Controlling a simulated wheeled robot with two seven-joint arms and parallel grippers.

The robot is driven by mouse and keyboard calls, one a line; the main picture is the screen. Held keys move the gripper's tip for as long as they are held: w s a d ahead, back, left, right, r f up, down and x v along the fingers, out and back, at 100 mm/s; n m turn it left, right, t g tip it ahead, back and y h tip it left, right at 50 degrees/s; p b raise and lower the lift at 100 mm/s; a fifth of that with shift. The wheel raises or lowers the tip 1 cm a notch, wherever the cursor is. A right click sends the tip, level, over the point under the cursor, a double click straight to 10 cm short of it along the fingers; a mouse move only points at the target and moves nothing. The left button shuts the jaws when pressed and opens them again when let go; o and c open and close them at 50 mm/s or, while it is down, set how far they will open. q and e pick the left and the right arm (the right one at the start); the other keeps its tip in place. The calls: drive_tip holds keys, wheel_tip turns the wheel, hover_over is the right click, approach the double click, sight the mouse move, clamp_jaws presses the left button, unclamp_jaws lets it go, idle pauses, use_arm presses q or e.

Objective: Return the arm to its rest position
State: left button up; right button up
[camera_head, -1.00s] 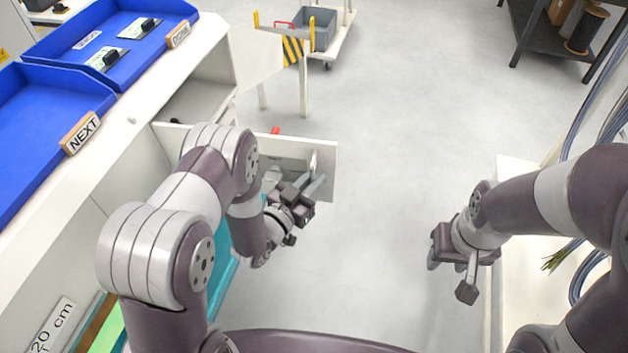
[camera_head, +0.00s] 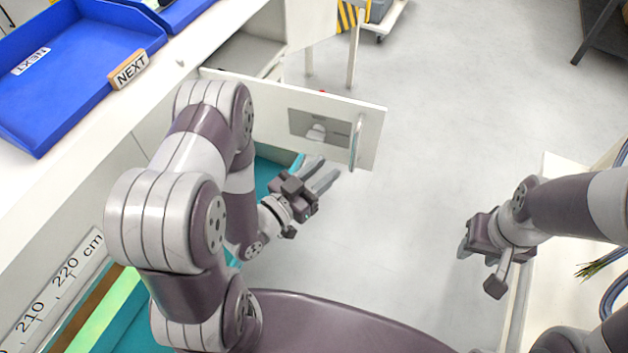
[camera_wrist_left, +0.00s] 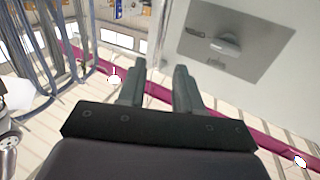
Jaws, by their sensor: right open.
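My left gripper (camera_head: 322,176) is open and empty, in front of a white panel (camera_head: 270,108) that stands out from the white cabinet. In the left wrist view its two fingers (camera_wrist_left: 160,70) are apart with nothing between them. The panel bears a grey plate and a handle (camera_head: 357,142); the gripper looks clear of the handle. The plate also shows in the left wrist view (camera_wrist_left: 235,40). My right gripper (camera_head: 478,268) is open and empty at the right, beside a white bench (camera_head: 535,215). My left arm is bent and hides part of the cabinet.
Blue trays (camera_head: 70,70) and a NEXT sign (camera_head: 128,70) sit on the cabinet top at the left. A length scale (camera_head: 55,290) runs along the lower left. Cables (camera_head: 612,275) lie at the right. The grey floor (camera_head: 430,120) between the arms is clear.

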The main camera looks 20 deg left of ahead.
use_arm(q)
drive_tip(key=v, duration=0.2)
drive_tip(key=shift+s+a, duration=0.15)
drive_tip(key=shift+s, duration=0.15)
drive_tip(key=shift+w, duration=0.1)
drive_tip(key=w+a+f+g+y, duration=0.2)
drive_tip(key=w+a+g+y, duration=0.25)
drive_tip(key=g+y, duration=0.2)
drive_tip(key=s+r+n+g+y, duration=0.1)
drive_tip(key=s+r+n+g, duration=0.4)
drive_tip(key=s+g, duration=0.3)
drive_tip(key=s, duration=0.4)
drive_tip(key=shift+d+y, duration=0.25)
drive_tip(key=shift+y, duration=0.1)
drive_tip(key=shift+r, duration=0.1)
